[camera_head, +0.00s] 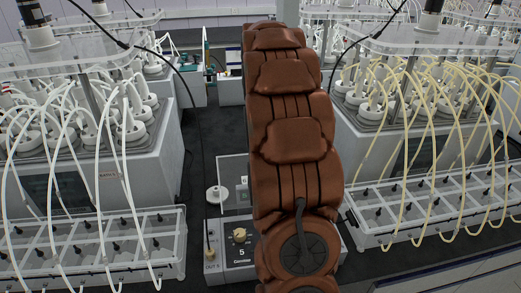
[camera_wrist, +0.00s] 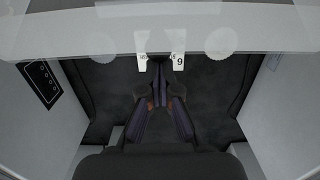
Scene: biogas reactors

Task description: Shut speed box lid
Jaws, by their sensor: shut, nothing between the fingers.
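The speed box (camera_head: 238,258) sits on the dark bench in the head view, with a tan knob and the marks "5" and "OUT 5"; my arm covers its right part. A clear panel (camera_head: 233,168), which looks like its lid, stands raised behind the knob; my arm hides its right side. My gripper is hidden behind my arm in the head view. In the wrist view my gripper (camera_wrist: 159,88) is shut and empty, its dark fingers pointing toward a pale see-through panel (camera_wrist: 160,28) across the top. I cannot tell whether they touch.
Clear-lidded tube racks stand left (camera_head: 95,245) and right (camera_head: 430,210) of the speed box. Reactor units with many hoses stand behind them. A white round piece (camera_head: 217,195) is beside the raised panel. A dark bench strip runs between the units.

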